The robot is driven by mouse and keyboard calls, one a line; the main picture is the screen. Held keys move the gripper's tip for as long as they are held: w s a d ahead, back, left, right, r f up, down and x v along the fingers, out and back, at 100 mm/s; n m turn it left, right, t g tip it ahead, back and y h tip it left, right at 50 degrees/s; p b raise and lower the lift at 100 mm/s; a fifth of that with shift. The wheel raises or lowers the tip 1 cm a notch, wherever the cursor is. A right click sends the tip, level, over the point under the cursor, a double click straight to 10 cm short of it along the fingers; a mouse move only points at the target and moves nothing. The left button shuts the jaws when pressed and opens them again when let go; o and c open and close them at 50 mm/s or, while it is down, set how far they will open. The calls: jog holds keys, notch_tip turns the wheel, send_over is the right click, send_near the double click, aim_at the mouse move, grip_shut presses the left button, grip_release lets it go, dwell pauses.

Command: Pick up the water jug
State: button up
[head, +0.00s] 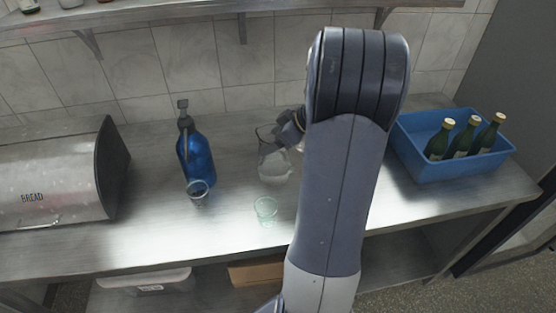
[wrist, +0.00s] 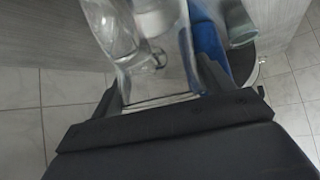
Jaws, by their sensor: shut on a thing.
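The water jug (head: 273,165) is clear glass and stands upright near the middle of the steel counter in the head view. My gripper (head: 291,130) is at its upper right side, partly hidden behind my own arm. In the wrist view the clear glass of the jug (wrist: 150,30) lies between the two fingers of my gripper (wrist: 160,92), which are shut on it. I cannot tell whether the jug's base touches the counter.
A blue spray bottle (head: 197,155) stands left of the jug, with a small glass (head: 198,192) before it. A greenish glass (head: 265,209) stands in front of the jug. A bread box (head: 55,185) is at left. A blue crate (head: 470,165) with green bottles (head: 461,138) is at right.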

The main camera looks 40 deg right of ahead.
jog(key=c, duration=0.4)
jog(key=shift+r, duration=0.1)
jog(key=shift+c, duration=0.2)
jog(key=shift+r, duration=0.1)
